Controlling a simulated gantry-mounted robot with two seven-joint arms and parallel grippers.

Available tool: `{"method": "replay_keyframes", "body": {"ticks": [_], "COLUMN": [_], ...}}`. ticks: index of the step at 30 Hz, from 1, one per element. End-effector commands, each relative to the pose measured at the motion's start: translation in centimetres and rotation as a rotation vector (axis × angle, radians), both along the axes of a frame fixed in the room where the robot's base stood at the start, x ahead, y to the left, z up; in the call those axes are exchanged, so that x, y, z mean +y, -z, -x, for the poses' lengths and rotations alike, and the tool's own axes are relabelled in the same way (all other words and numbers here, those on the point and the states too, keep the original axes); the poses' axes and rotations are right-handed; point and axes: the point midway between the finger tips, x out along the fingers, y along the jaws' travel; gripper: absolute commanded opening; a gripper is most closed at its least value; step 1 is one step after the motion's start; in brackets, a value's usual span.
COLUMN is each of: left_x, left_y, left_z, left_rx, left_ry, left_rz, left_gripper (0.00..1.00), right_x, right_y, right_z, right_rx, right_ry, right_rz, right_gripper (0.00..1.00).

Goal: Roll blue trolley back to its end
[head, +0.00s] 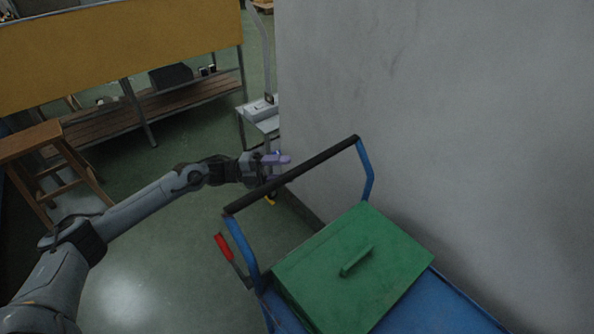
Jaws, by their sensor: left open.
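The blue trolley (453,304) stands at the lower right, beside a grey wall. Its blue push handle has a black grip bar (292,174) that runs up to the right. A green box (352,270) with a handle on its lid sits on the trolley. A red-ended lever (223,246) is at the handle's left post. My left gripper (276,172) is open, just behind the middle of the black bar as seen here. The bar hides part of it, and I cannot tell whether they touch. My right gripper is out of view.
The grey wall (440,110) fills the right side, close along the trolley. A wooden stool (45,160) and a yellow-topped bench (120,55) stand at the left. A small light table (262,115) is behind the gripper. Green floor (165,255) is clear left of the trolley.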

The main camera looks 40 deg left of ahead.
Motion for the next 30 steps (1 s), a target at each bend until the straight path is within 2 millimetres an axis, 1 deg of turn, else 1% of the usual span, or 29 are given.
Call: {"method": "replay_keyframes", "body": {"ticks": [1, 3, 9, 14, 21, 23, 30], "left_x": [-0.7, -1.4, -2.9, -3.3, -3.3, -3.3, -3.3], "left_y": [-0.1, -0.3, -0.4, -0.6, -0.6, -0.6, -0.6], "left_z": [-0.5, -1.0, -2.0, -2.3, -2.4, -2.4, -2.3], "left_rx": [-0.004, -0.004, 0.0, 0.0, 0.0, 0.001, 0.001], "left_ry": [0.001, 0.0, 0.0, -0.001, -0.001, -0.001, -0.001], "left_rz": [0.001, 0.0, 0.0, -0.001, -0.001, -0.001, -0.001], "left_gripper": [0.53, 0.53, 0.53, 0.53, 0.53, 0.45, 0.08], "right_x": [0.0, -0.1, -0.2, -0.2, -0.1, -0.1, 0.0], "right_y": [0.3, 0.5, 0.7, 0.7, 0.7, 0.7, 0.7], "right_z": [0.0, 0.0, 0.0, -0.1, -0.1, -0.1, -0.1], "right_rx": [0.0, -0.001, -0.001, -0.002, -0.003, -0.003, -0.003], "right_ry": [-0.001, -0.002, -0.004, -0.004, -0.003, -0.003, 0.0], "right_rz": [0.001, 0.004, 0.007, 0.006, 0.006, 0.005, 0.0], "right_gripper": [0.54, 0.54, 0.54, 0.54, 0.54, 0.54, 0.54]}}
